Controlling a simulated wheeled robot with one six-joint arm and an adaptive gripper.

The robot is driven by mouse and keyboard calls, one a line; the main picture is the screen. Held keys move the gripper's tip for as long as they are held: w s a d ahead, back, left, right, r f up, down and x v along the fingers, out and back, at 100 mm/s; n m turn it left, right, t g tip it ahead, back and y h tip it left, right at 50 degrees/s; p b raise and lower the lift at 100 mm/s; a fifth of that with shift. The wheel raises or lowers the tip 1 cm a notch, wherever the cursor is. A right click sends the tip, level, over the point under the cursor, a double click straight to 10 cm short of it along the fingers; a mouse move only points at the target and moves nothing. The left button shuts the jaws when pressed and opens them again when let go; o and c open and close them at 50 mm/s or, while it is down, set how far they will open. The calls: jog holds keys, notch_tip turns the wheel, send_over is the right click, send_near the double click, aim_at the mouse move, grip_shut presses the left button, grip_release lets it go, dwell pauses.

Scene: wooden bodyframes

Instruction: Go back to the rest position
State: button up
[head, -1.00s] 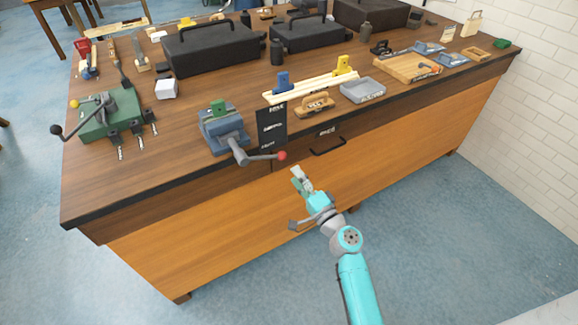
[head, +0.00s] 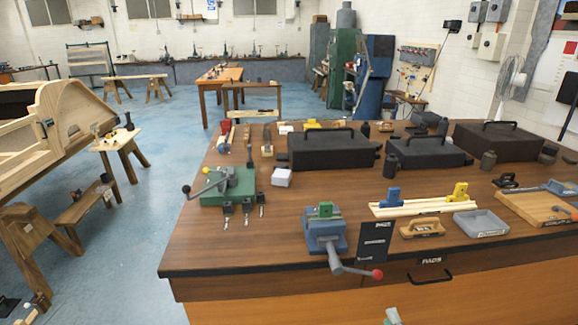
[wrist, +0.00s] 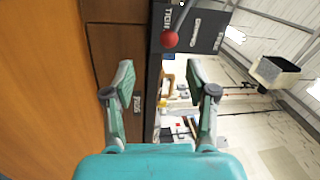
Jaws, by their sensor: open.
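My gripper (wrist: 160,95) is open in the wrist view, with its two teal and grey fingers apart and nothing between them. The wrist view is turned sideways and shows the bench front and the black bench edge ahead. The rest of my arm is out of the head view.
The wooden workbench (head: 300,252) stands in front of me. A blue vise (head: 324,232) has a red-knobbed handle sticking past the bench edge; its red knob (wrist: 169,39) is close ahead in the wrist view. Blue floor (head: 160,200) is free to the left.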

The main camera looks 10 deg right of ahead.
jog(key=s+a+f+n+g+h, duration=0.1)
jog(key=s+a+f+n+g, duration=0.25)
jog(key=s, duration=0.75)
jog(key=s+a+f+n+g+h, duration=0.15)
jog(key=s+a+f, duration=0.4)
jog(key=s, duration=0.65)
jog(key=s+a+r+n, duration=0.1)
jog(key=s+r+n, duration=0.4)
jog(key=s, duration=0.4)
jog(key=s+a+r+n+y, duration=0.1)
jog(key=s+a+r+n, duration=0.1)
jog(key=s+r+n, duration=0.3)
jog(key=s+r, duration=0.2)
jog(key=s, duration=0.2)
jog(key=shift+n, duration=0.3)
